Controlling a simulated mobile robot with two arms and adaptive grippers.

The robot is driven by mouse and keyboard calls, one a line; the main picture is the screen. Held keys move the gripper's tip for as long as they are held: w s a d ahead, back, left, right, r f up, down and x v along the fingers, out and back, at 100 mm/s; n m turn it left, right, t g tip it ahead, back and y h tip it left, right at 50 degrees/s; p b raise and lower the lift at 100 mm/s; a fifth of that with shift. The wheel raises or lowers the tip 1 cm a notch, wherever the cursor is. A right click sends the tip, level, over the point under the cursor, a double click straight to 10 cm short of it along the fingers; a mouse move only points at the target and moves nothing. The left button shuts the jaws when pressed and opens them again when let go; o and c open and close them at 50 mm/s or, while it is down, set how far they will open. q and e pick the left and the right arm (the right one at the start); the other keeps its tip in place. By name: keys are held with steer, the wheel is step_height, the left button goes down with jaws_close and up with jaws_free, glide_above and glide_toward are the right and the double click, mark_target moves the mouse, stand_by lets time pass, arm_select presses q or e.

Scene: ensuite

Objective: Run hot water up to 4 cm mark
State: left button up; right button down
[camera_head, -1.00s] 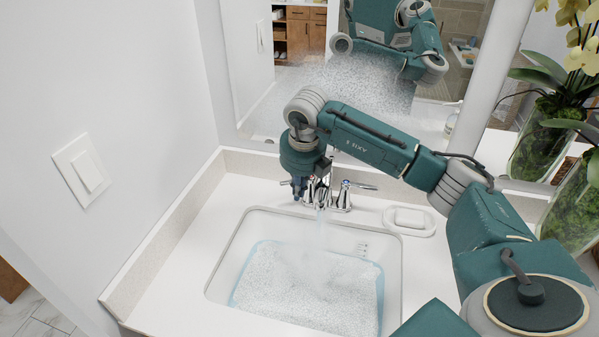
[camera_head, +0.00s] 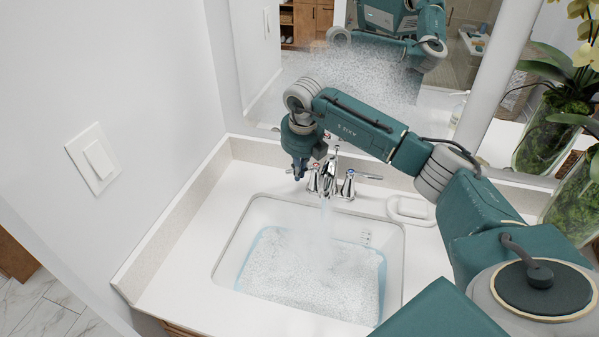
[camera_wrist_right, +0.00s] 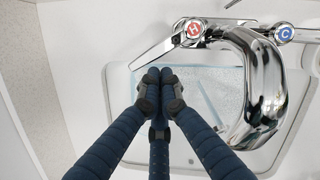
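The chrome faucet (camera_head: 330,180) runs a stream of water into a clear blue-edged tub (camera_head: 240,272) in the sink. White speckled water or haze covers much of the tub, so the level is hard to read. A small marked scale (camera_head: 365,238) shows at the tub's back right. My right gripper (camera_head: 299,172) is at the faucet's left side. In the right wrist view its fingertips (camera_wrist_right: 160,76) are together, just beside the end of the hot lever (camera_wrist_right: 158,50), marked with a red H. I cannot tell if they touch. The cold handle (camera_head: 348,186) is on the right. My left gripper is out of view.
A white soap dish (camera_head: 411,210) sits right of the faucet. Glass vases with orchids (camera_head: 552,135) stand farther right. A mirror (camera_head: 440,110) is behind, a wall with a switch (camera_head: 94,158) at left. The counter left of the sink is clear.

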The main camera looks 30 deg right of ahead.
steer(key=shift+w+m+b, duration=0.35)
steer(key=shift+w+m, duration=0.1)
steer(key=shift+m, duration=0.25)
steer(key=shift+w+m+g+h+b, duration=0.4)
steer(key=shift+w+m+b, duration=0.55)
steer(key=shift+m, duration=0.65)
steer(key=shift+w+d, duration=0.1)
steer(key=shift+w, duration=0.45)
steer(key=shift+d, duration=0.1)
